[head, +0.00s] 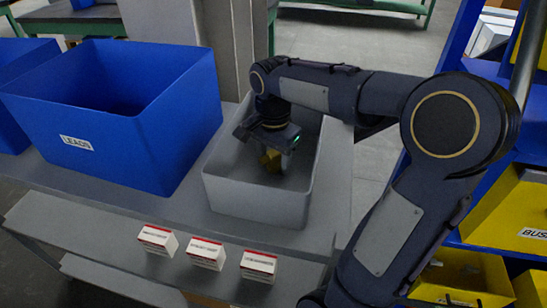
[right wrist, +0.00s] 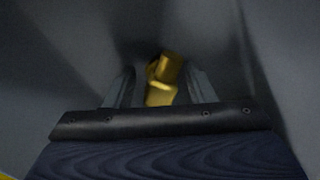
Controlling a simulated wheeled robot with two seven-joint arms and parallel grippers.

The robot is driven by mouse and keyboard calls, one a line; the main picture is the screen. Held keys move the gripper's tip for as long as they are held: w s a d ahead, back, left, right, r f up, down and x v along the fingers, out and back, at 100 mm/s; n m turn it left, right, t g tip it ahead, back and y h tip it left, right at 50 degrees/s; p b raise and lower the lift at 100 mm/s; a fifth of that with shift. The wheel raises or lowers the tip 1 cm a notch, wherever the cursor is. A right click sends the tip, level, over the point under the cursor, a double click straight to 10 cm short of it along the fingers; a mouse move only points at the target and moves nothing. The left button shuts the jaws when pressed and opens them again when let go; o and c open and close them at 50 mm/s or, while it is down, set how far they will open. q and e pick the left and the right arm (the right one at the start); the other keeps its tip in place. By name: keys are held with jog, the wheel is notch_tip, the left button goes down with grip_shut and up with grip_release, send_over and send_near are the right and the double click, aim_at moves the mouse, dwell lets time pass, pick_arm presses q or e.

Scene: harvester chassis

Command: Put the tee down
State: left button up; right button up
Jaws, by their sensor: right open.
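The tee (head: 271,160) is a small brass-coloured fitting inside the grey bin (head: 257,206). In the right wrist view the tee (right wrist: 163,80) shows between the two fingers, with a gap on each side. My right gripper (head: 275,158) reaches down into the grey bin and is open around the tee. It also shows in the right wrist view (right wrist: 160,88). The tee's lower part is partly hidden by the gripper body, and I cannot tell for sure whether it touches the bin floor. My left gripper is not in view.
A large blue bin labelled LEADS (head: 150,130) stands left of the grey bin on the grey bench (head: 115,207). Three small red-and-white boxes (head: 206,253) line the bench's front. Yellow bins (head: 508,215) sit on a blue rack at the right.

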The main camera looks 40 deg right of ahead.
aim_at(274, 152)
notch_tip(274, 152, up, 12)
jog(key=shift+r+p, duration=0.2)
jog(key=shift+p, duration=0.1)
jog(key=shift+f, duration=0.1)
dwell(0.7)
